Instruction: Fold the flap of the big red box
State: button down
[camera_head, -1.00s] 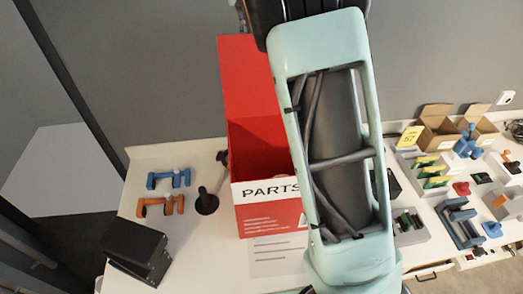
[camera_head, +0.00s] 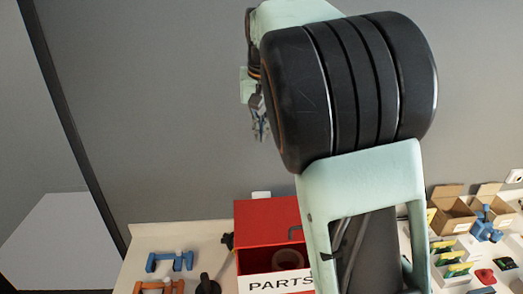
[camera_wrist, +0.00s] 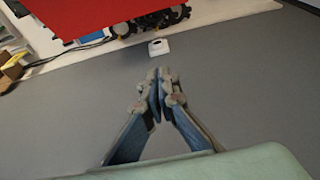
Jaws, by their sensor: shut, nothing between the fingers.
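The big red box (camera_head: 275,283), with a white PARTS label, stands on the table at the lower middle of the head view. Its red flap (camera_head: 262,220) is at the back edge and looks foreshortened, leaning over the box. The box is still partly open, and a round ring-like item (camera_head: 288,258) shows inside. My arm hides its right side. My gripper (camera_head: 258,132) is shut and empty, high above and behind the box. In the wrist view, its fingertips (camera_wrist: 160,75) meet, apart from a broad red surface (camera_wrist: 115,15), probably the flap, at the top.
Blue (camera_head: 169,261) and orange (camera_head: 160,287) clamps lie left of the box. Small cartons (camera_head: 452,212) and coloured parts fill the right side. The grey wall (camera_head: 150,120) is behind the table, and a white fixture (camera_head: 261,195) shows behind the box.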

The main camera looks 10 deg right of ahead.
jog(key=shift+w+r, duration=0.2)
jog(key=shift+r, duration=0.75)
jog(key=shift+w+r, duration=0.15)
jog(key=shift+r, duration=0.8)
jog(key=shift+w+r, duration=0.2)
jog(key=shift+r, duration=0.75)
